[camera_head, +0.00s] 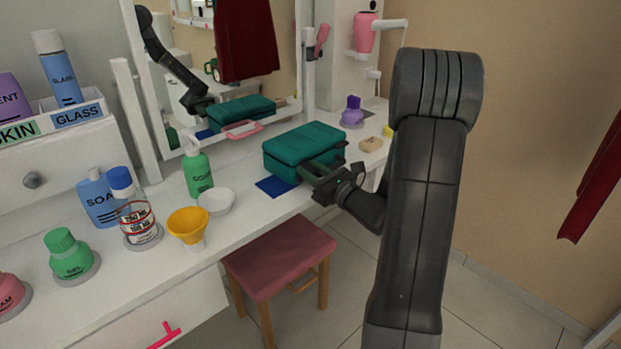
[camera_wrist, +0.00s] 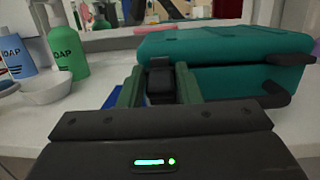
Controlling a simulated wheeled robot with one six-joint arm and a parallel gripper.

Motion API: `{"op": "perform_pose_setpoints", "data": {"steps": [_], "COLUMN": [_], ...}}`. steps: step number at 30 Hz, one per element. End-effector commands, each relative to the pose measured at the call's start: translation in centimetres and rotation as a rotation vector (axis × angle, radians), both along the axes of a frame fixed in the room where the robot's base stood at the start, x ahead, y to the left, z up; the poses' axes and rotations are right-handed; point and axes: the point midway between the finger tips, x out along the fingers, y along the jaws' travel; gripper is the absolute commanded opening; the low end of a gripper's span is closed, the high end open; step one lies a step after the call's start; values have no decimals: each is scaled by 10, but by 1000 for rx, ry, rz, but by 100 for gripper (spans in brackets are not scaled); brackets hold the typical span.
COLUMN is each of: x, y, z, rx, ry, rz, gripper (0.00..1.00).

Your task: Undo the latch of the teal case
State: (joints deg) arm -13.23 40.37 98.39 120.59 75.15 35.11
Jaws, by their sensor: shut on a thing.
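The teal case (camera_head: 303,146) lies closed on the white dresser top, near its front edge. It also fills the upper right of the wrist view (camera_wrist: 225,58). My gripper (camera_head: 309,173) is at the front side of the case. In the wrist view its two green fingers (camera_wrist: 160,78) are shut on a black latch (camera_wrist: 161,84) at the case's left front. A second black fitting (camera_wrist: 270,94) shows at the right front of the case. Whether the gripped latch is fastened cannot be told.
A blue cloth or pad (camera_head: 274,187) lies left of the case. A white bowl (camera_head: 217,202), a yellow funnel (camera_head: 187,223) and a green soap bottle (camera_head: 197,172) stand further left. A mirror (camera_head: 235,55) is behind; a pink stool (camera_head: 279,258) stands below the front edge.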

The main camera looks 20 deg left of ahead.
Motion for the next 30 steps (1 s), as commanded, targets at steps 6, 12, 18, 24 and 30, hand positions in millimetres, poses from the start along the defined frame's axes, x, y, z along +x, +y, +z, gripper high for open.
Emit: {"op": "perform_pose_setpoints", "data": {"steps": [6,12,18,24,30], "x": [-1,-3,-4,-5,-5], "y": [-5,-9,-11,-13,-14], "z": [-15,-19,-23,-24,-24], "rx": [135,262,376,464,513], "ry": [-48,-93,-136,-166,-183], "rz": [0,-2,-1,-2,-2], "gripper": [8,8,8,8,8]}}
